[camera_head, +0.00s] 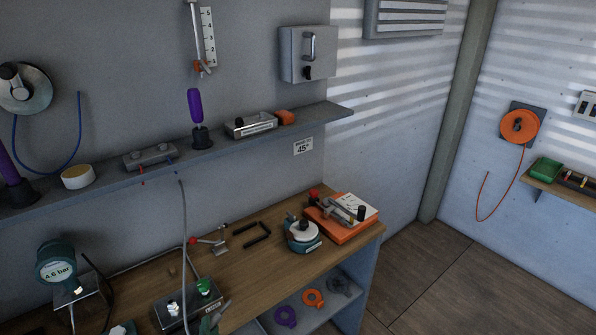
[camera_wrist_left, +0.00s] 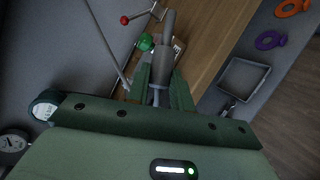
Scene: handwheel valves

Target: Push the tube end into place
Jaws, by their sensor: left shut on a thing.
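My left gripper (camera_wrist_left: 158,88) is shut on a grey, tapered tube end (camera_wrist_left: 166,45), which sticks out beyond the green fingers. In the head view the gripper (camera_head: 208,325) shows only partly at the bottom edge, with the grey piece (camera_head: 221,310) beside it. A metal block (camera_head: 176,316) with a green knob (camera_head: 204,287) stands on the bench just left of the gripper. The green knob also shows in the wrist view (camera_wrist_left: 146,42), partly behind the tube end. I cannot tell whether the tube end touches the block. My right gripper is not in view.
A thin grey hose (camera_head: 184,215) hangs down from the shelf (camera_head: 225,143) close to the block. A gauge (camera_head: 56,262) stands to the left. A red-handled valve (camera_head: 213,243), a black bracket (camera_head: 257,235) and a white-and-teal round device (camera_head: 302,235) lie farther along the bench (camera_head: 275,262).

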